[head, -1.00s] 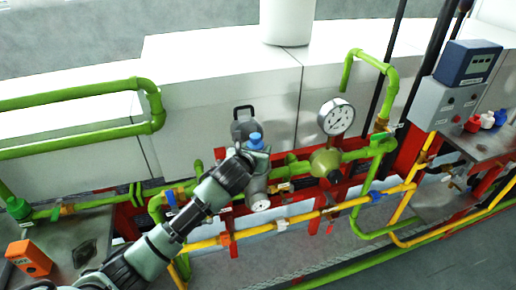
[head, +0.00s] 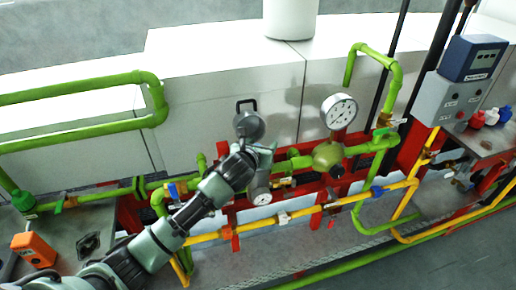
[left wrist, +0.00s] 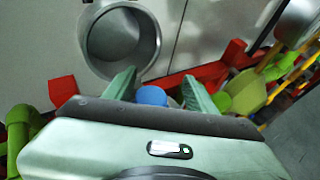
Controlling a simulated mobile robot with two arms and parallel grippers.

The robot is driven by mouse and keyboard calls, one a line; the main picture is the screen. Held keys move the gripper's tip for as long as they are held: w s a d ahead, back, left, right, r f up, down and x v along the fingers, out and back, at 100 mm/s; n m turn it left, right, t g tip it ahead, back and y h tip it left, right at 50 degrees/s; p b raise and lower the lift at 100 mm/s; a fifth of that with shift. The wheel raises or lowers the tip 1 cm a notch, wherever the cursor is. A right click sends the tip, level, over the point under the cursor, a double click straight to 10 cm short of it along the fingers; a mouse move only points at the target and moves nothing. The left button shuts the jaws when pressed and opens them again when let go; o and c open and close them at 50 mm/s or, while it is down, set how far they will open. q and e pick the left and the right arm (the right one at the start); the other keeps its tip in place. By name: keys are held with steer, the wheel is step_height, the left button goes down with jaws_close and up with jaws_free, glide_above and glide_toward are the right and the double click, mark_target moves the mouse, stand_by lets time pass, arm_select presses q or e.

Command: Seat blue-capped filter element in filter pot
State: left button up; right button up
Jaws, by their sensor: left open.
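The filter pot (head: 259,188) is the grey housing on the green pipe line, with its round lid (head: 249,125) swung up behind it. The lid's hollow inside (left wrist: 118,40) faces the left wrist view. My left gripper (head: 264,150) is over the pot, with its fingers apart. In the left wrist view the blue cap (left wrist: 152,95) of the filter element shows between and beyond the open fingers. The rest of the element is hidden by my gripper, so how deep it sits in the pot cannot be seen. The head view hides the cap. My right gripper is not in view.
A pressure gauge (head: 339,111) and a green regulator (head: 327,155) stand right of the pot. Yellow pipe (head: 300,214) and red framework run below. White blocks (head: 210,90) stand close behind. An orange device (head: 33,249) lies on the left table.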

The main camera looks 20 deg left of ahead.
arm_select(q)
steer(key=shift+s+a+r, duration=0.1)
steer(key=shift+s+a, duration=0.1)
steer(key=shift+a, duration=0.15)
steer(key=b+v, duration=0.2)
steer(key=v, duration=0.9)
steer(key=shift+s+r, duration=0.3)
steer(key=shift+r, duration=0.05)
steer(key=shift+d, duration=0.1)
